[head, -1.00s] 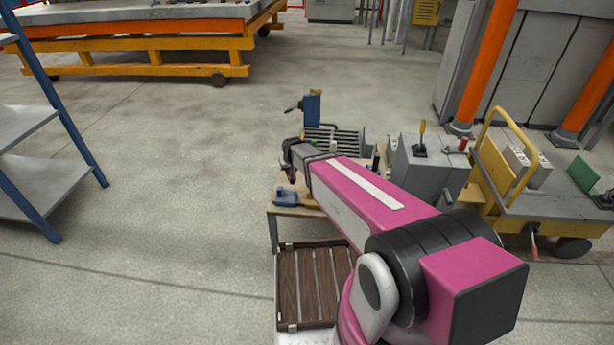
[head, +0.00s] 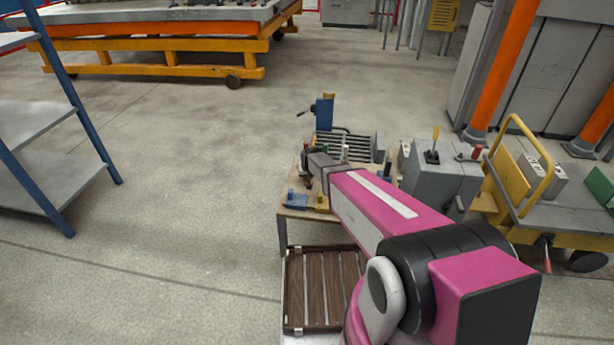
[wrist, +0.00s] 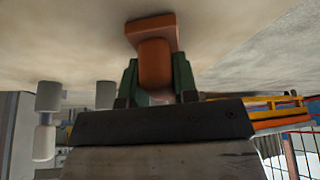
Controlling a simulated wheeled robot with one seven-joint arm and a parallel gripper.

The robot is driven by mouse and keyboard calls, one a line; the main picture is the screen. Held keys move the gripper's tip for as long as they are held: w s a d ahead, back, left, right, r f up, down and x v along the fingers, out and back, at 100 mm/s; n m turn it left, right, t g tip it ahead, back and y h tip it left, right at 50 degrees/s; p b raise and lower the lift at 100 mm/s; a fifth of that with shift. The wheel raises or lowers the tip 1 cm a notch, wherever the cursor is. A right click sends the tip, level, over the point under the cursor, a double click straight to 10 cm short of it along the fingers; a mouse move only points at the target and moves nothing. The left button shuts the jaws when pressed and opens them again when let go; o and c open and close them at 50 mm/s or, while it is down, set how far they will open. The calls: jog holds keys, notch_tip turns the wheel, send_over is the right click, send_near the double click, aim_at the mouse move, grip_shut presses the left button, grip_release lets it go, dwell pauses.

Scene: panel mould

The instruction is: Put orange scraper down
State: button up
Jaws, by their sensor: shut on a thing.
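The orange scraper (wrist: 152,35) shows in the wrist view as an orange-brown block with a rounded part below it. My gripper (wrist: 155,80) has green fingers shut on the rounded part, one on each side. In the head view my gripper (head: 309,172) is over the left part of a small wooden-topped work table, largely hidden by my pink arm's dark end. I cannot make out the scraper clearly there, or whether it touches the table.
A slatted brown crate (head: 319,290) is in front. A grey machine box (head: 437,180) and yellow cart (head: 520,210) stand right.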

jog(key=o, duration=0.8)
jog(key=shift+f, duration=0.1)
jog(key=shift+o, duration=0.2)
jog(key=v, duration=1.2)
jog(key=s+d+r+g, duration=0.1)
jog(key=s+d+r, duration=0.1)
jog(key=s+d, duration=0.3)
jog(key=s+d+r+m+g, duration=0.1)
jog(key=s+d, duration=0.4)
jog(key=s, duration=0.6)
jog(key=s+d+r+m+g, duration=0.1)
jog(key=s+d+r+g, duration=0.1)
jog(key=s+d+r, duration=0.3)
jog(key=s, duration=0.3)
jog(key=shift+s+g+h, duration=0.3)
jog(key=shift+s+h, duration=0.1)
jog(key=shift+r, duration=0.1)
